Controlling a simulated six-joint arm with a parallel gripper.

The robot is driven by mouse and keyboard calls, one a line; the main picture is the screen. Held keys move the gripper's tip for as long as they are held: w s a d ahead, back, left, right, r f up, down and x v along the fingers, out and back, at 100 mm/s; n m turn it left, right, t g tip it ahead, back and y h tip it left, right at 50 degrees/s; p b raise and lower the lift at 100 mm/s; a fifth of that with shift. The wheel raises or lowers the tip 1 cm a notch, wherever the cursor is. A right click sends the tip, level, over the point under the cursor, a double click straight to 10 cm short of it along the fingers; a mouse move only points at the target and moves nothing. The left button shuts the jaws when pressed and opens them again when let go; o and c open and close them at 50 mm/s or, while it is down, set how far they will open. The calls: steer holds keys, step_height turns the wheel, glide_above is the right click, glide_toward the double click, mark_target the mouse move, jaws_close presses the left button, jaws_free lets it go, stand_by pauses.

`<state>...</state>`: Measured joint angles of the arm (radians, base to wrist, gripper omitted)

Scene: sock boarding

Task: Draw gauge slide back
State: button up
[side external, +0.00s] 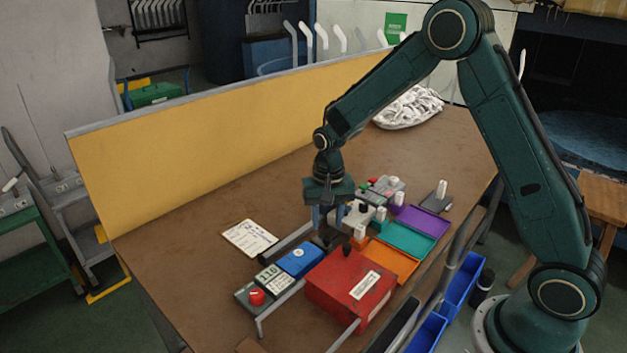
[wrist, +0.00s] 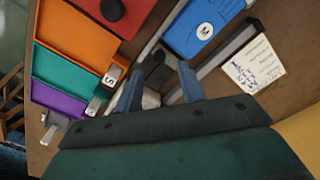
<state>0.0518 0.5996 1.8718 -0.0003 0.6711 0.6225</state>
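My gripper (side external: 329,226) points down over the near end of the gauge fixture, behind the red box. Its two blue fingers are spread apart, as the wrist view (wrist: 161,72) shows. A dark block (wrist: 152,66), which may be the gauge slide, lies between or just beyond the fingertips; I cannot tell whether they touch it. It also shows below the fingers in the side view (side external: 327,239). A blue block (side external: 299,258) marked M sits between grey rails (side external: 287,243). It is also in the wrist view (wrist: 202,28).
A red box (side external: 350,288) with a black knob stands beside the rails. Orange (side external: 392,262), teal (side external: 408,239) and purple (side external: 422,220) trays lie right of it. A red button (side external: 257,296) and a written card (side external: 250,238) are left. A yellow panel (side external: 220,140) stands behind.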

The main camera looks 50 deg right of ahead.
mark_target(327, 237)
steer(key=shift+f, duration=2.25)
jaws_close()
